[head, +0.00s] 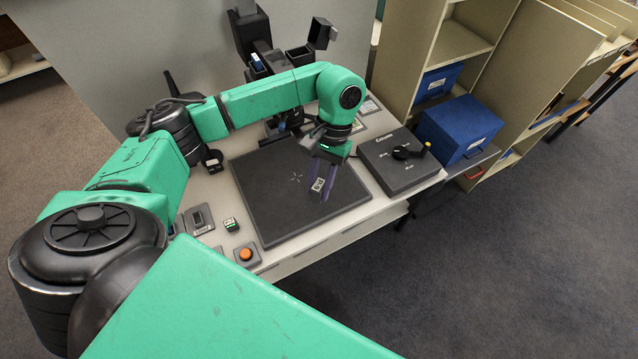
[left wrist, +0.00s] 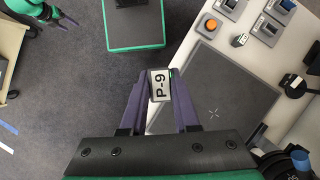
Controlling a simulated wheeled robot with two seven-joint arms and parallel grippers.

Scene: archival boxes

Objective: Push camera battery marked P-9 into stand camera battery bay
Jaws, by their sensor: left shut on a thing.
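The camera battery marked P-9 (left wrist: 160,84) is a small block with a white label. My left gripper (left wrist: 160,98) is shut on it, with a purple finger on each side. In the head view the battery (head: 318,185) and the left gripper (head: 325,172) are above the dark mat, apart from the stand. A dark camera stand (head: 255,35) rises at the back of the table. My arm hides part of its lower end, and I cannot make out the battery bay. My right gripper (left wrist: 66,21) shows small in the left wrist view, its fingers apart and empty.
The dark mat (head: 270,215) is largely clear. A grey box with a black lever (head: 400,165) stands to its right. An orange button (head: 246,254), a small labelled block (head: 231,224) and a slotted plate (head: 199,219) lie left. Blue boxes (head: 460,128) stand by the shelves.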

